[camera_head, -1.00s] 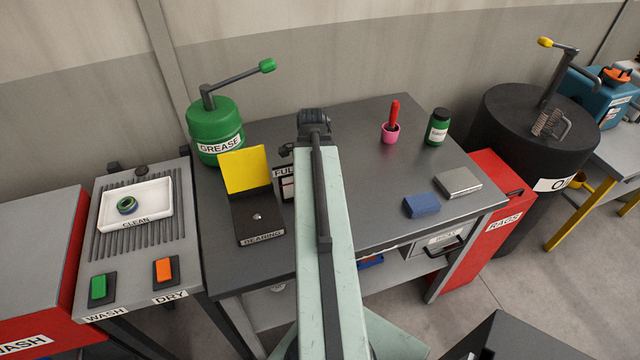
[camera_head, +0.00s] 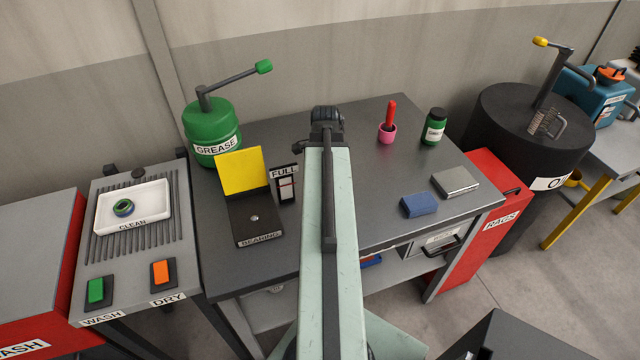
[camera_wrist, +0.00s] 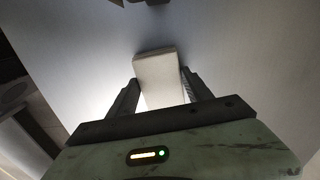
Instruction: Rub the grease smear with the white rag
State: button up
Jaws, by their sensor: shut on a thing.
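My gripper (camera_wrist: 158,86) shows in the wrist view with its two dark fingers shut on the white rag (camera_wrist: 158,66), a pale folded block. The rag is over the grey bench top, and I cannot tell whether it touches it. A dark brown patch (camera_wrist: 150,2) at the top edge of the wrist view may be the grease smear; it is cut off by the frame. In the head view my arm hides the rag and the fingers, and no smear can be made out.
The bench middle right is clear.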

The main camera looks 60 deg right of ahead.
jog(key=shift+s+d, duration=0.35)
jog(key=shift+d, duration=0.2)
jog(key=shift+s+d, duration=0.35)
jog(key=shift+d, duration=0.2)
notch_tip(320, 180, up, 6)
jog(key=p, duration=0.6)
jog(key=shift+a, duration=0.1)
jog(key=shift+r, duration=0.1)
notch_tip(320, 180, up, 3)
jog(key=p, duration=0.3)
